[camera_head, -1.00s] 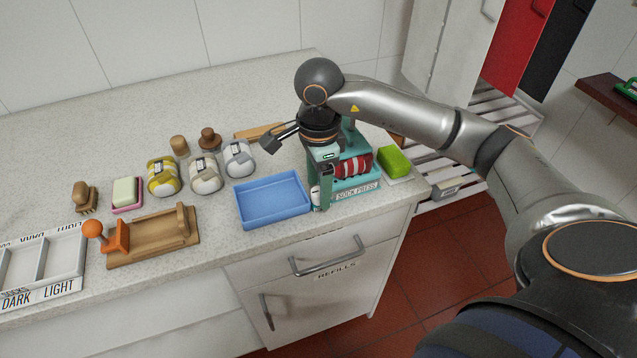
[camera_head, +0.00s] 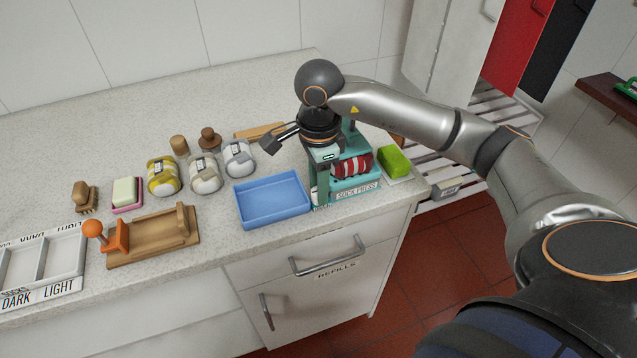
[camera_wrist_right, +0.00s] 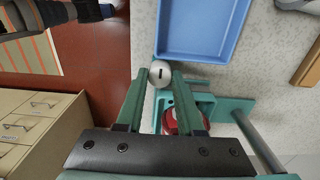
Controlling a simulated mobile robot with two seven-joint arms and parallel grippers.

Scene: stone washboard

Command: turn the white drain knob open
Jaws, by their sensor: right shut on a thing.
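The white drain knob (camera_wrist_right: 160,73) is round with a short dark line on its face. It sits at the front corner of the teal sock press (camera_head: 357,186), beside the blue tray. My right gripper (camera_wrist_right: 160,76) has its two teal fingers on either side of the knob, shut on it. In the head view my right gripper (camera_head: 319,190) points down at the press's left front, and its fingers mostly hide the knob. Red-and-white striped cloth (camera_head: 352,165) lies in the press. My left gripper is not in view.
A blue tray (camera_head: 271,222) stands just left of my right gripper. A green sponge (camera_head: 394,160) is right of the press.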

